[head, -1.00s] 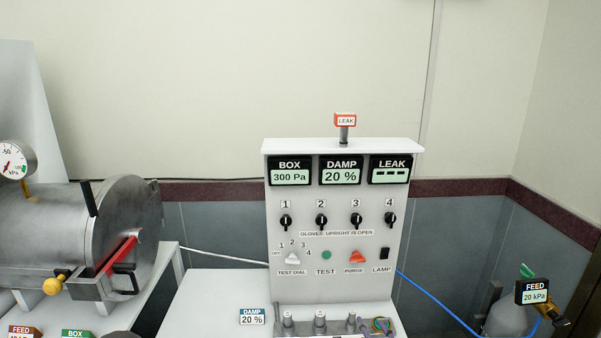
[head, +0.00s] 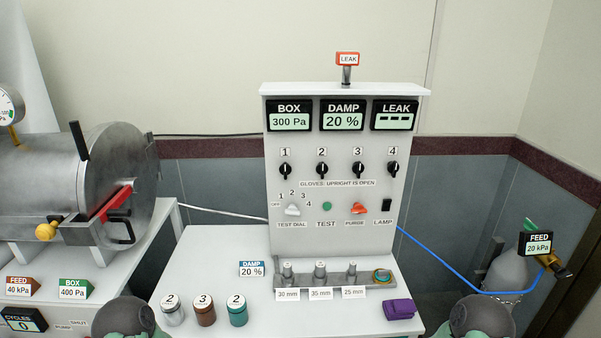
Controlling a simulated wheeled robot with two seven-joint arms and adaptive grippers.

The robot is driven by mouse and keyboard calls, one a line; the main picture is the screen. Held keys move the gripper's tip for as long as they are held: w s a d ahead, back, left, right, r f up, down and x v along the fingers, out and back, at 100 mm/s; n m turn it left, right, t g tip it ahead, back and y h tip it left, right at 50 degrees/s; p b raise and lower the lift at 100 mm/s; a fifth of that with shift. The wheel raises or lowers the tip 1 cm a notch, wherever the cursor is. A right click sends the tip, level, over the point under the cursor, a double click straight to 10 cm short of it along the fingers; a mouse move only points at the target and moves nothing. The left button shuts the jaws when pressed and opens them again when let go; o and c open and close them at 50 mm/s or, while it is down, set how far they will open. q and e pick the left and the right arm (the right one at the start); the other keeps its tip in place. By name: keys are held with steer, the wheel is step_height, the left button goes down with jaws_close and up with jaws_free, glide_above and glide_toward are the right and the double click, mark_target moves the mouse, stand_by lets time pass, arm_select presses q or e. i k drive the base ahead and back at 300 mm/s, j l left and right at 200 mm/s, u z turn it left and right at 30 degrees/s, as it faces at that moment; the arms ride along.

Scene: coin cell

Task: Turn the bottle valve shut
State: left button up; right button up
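The gas bottle (head: 506,272) stands on the floor at the far right, grey, with a green valve handle (head: 530,225) on top and a brass fitting beside it. A display reading FEED 20 kPa (head: 538,243) covers part of the valve. A blue hose runs from the bottle to the panel. Two dark rounded parts of my arms show at the bottom edge, one left of the middle and one below the bottle. Neither gripper's fingers can be made out, and I cannot tell how far the valve is turned.
A control panel (head: 340,215) with knobs stands on the white table (head: 225,265). On the table are jars (head: 205,310), a rack of gauge pieces (head: 335,276) and a purple item (head: 399,309). A steel chamber (head: 75,190) is at left. A dark door edge lies right of the bottle.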

mark_target(528, 225)
steer(key=z, duration=1.5)
steer(key=u, duration=0.65)
steer(key=i+l+u, duration=0.2)
steer(key=l+u, duration=0.25)
steer(key=i+l+u, duration=0.1)
steer(key=l+u, duration=0.85)
steer(key=i+j, duration=0.05)
steer(key=j, duration=0.05)
